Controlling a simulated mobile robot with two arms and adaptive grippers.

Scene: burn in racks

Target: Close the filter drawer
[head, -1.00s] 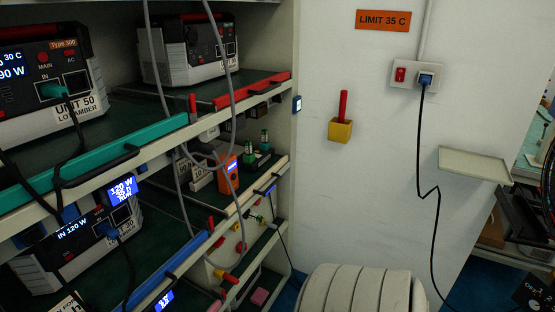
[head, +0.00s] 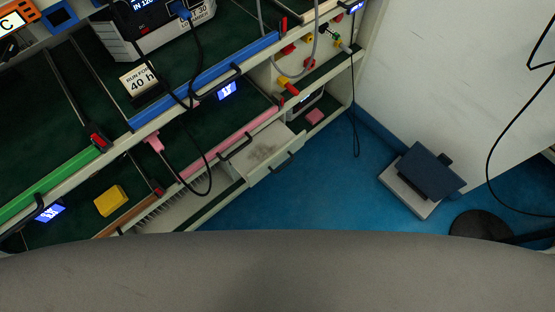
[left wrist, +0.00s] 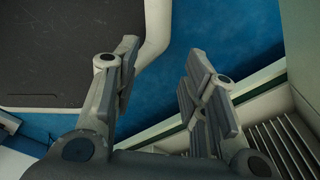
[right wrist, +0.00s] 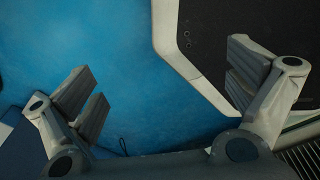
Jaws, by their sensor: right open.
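The filter drawer (head: 258,152) is a pale tray with a dusty grey surface, at the bottom of the rack in the head view. It sticks out from the rack front over the blue floor, with a dark handle (head: 290,160) on its outer side. My left gripper (left wrist: 160,58) is open and empty in the left wrist view, over blue floor beside a pale grille. My right gripper (right wrist: 163,75) is open and empty in the right wrist view, above blue floor. Neither gripper shows in the head view, and neither wrist view clearly shows the drawer.
The rack shelves have green, blue and pink front rails (head: 225,142), with cables hanging in front. A yellow block (head: 111,200) sits on a lower shelf. A grey and dark blue device (head: 425,175) stands on the floor by the wall. Blue floor (head: 330,195) right of the drawer is clear.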

